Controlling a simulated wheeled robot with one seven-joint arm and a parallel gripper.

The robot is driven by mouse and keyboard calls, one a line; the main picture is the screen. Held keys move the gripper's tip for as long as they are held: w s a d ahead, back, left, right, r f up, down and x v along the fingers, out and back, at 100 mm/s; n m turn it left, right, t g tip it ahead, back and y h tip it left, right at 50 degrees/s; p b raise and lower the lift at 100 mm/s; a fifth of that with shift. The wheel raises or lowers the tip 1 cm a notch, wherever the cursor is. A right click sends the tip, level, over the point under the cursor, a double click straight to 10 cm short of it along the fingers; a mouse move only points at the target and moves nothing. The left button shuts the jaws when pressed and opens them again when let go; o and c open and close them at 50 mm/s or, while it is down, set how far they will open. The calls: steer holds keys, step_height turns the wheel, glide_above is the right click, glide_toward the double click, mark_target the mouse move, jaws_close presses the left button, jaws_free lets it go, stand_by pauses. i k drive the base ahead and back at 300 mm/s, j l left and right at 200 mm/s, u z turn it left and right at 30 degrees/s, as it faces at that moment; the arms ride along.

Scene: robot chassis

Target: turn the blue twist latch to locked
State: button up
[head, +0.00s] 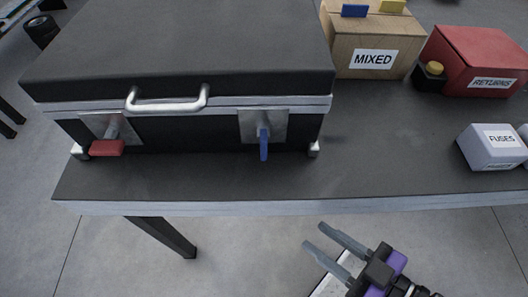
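The blue twist latch (263,144) is on the front of a black case (190,133), right of its handle. Its blue lever hangs straight down from a grey metal plate (280,126). A red latch (107,148) on the left of the same front has its lever lying sideways. My gripper (325,240) is in front of the table edge, below and to the right of the blue latch. Its two grey fingers are apart with nothing between them, and it does not touch the case.
The silver handle (166,106) sticks out between the latches. A wooden box marked MIXED (345,62), a red box marked RETURNS (470,55), a small black bottle (430,77) and a white FUSES box (485,150) stand on the right.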

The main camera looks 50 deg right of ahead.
mark_target(263, 132)
steer(key=k+j+u, duration=0.15)
steer(key=j+u, duration=0.25)
steer(key=k+j+u, duration=0.15)
steer(key=u, duration=0.2)
